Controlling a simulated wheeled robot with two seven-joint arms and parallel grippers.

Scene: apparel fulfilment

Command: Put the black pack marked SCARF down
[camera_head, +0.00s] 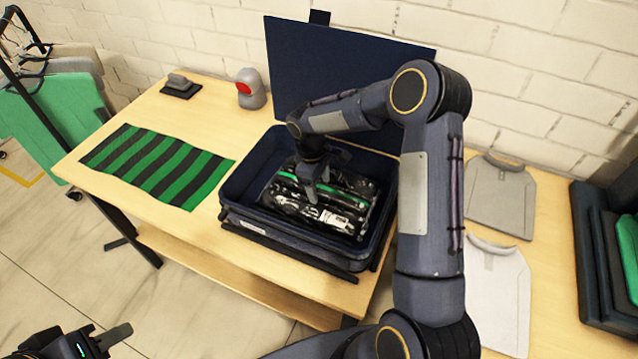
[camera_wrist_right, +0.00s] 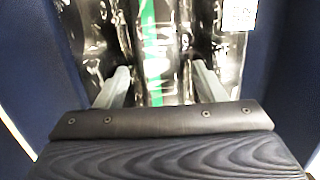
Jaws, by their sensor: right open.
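The black pack (camera_head: 345,212) is glossy and wrapped in clear film, with a green stripe. It lies inside the open navy case (camera_head: 262,232); no SCARF marking is readable. My right gripper (camera_head: 311,190) reaches down into the case over the pack. In the right wrist view, the pack (camera_wrist_right: 155,40) fills the middle, with a white label at its upper right. The right fingers (camera_wrist_right: 162,88) are spread apart over or against its surface. My left gripper (camera_head: 100,343) is at the bottom left corner, away from the table and partly cut off.
The raised navy lid (camera_head: 345,65) stands behind the case. A green and black striped cloth (camera_head: 158,165) lies left of it. A grey object with a red face (camera_head: 250,88) stands at the back. Folded grey shirts (camera_head: 500,195) and dark bins (camera_head: 600,250) are at the right.

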